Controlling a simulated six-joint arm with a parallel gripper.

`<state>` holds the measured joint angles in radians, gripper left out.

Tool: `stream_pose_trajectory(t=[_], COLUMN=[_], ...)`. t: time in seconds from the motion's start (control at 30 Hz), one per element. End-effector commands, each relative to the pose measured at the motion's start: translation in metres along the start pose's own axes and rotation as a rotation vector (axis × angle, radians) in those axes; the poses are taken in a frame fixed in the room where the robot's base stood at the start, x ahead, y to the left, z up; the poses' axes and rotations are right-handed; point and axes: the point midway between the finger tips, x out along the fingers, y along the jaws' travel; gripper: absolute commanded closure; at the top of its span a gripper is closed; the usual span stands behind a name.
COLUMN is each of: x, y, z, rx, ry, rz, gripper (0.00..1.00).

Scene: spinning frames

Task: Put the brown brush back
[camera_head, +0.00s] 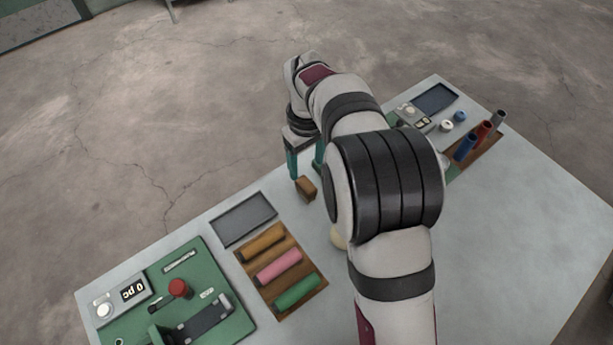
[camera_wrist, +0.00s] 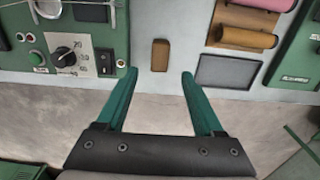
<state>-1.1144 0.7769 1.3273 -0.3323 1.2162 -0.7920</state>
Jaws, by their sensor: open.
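The brown brush (camera_head: 306,189) shows as a small brown block on the pale table, near its far edge. In the wrist view the brush (camera_wrist: 160,55) lies just beyond the fingertips, roughly centred between them. My gripper (camera_head: 306,171) has teal fingers spread apart with nothing between them. It hovers close to the brush in the head view, and in the wrist view the gripper (camera_wrist: 159,75) is also open. I cannot tell its exact height above the table. A dark grey tray (camera_head: 244,219) lies empty to the left; it also shows in the wrist view (camera_wrist: 226,72).
A wooden rack (camera_head: 320,294) holds orange, pink and green rolls. A green device (camera_head: 235,325) stands at front left. Blue, red and grey cylinders (camera_head: 483,133) sit at right. A control panel with a knob (camera_wrist: 65,56) is left of the brush. My arm hides the table's middle.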

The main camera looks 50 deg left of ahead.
Motion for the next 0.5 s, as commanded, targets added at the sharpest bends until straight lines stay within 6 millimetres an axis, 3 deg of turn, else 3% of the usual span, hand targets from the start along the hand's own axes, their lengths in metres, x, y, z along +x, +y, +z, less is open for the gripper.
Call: stream_pose_trajectory(t=[0.1,0.27,0.33,0.37,0.43,0.47,0.5], x=[-0.017,-0.024,-0.032,-0.04,-0.07,-0.085,-0.104], y=[0.0,0.0,0.01,0.018,0.046,0.056,0.063], z=[0.0,0.0,0.012,0.025,0.081,0.115,0.165], rx=[0.0,0.002,0.052,0.106,0.324,0.453,0.648], ry=[0.0,0.0,0.002,0.004,0.013,0.016,0.023], rz=[0.001,0.0,-0.002,-0.005,-0.018,-0.027,-0.039], gripper=[0.31,0.31,0.31,0.31,0.31,0.31,0.31])
